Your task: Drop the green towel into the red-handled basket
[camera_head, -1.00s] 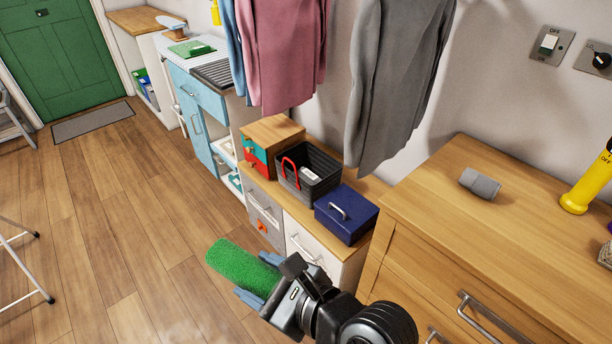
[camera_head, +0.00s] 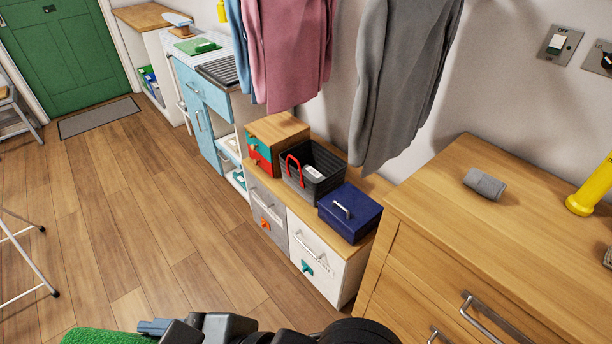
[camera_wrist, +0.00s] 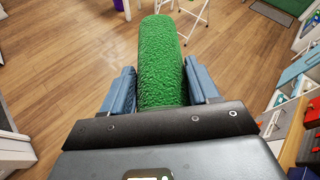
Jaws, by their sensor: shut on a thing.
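The green towel (camera_wrist: 161,65) is a fuzzy roll held between the blue fingers of my gripper (camera_wrist: 161,92) in the wrist view. In the head view the towel (camera_head: 105,336) and my gripper (camera_head: 165,327) show only at the bottom edge, partly cut off. My gripper is shut on the towel, low over the floor side of the cabinets. The basket (camera_head: 325,179) is dark with a red handle (camera_head: 293,168). It stands on the low wooden-topped cabinet, between a small wooden drawer box and a blue box. The towel is well apart from it.
The blue box (camera_head: 350,212) stands right of the basket, the wooden drawer box (camera_head: 277,132) left of it. A grey jacket (camera_head: 405,80) and other clothes hang above. A taller dresser (camera_head: 470,220) with a grey roll (camera_head: 485,184) stands at right. The floor (camera_head: 150,230) is mostly clear.

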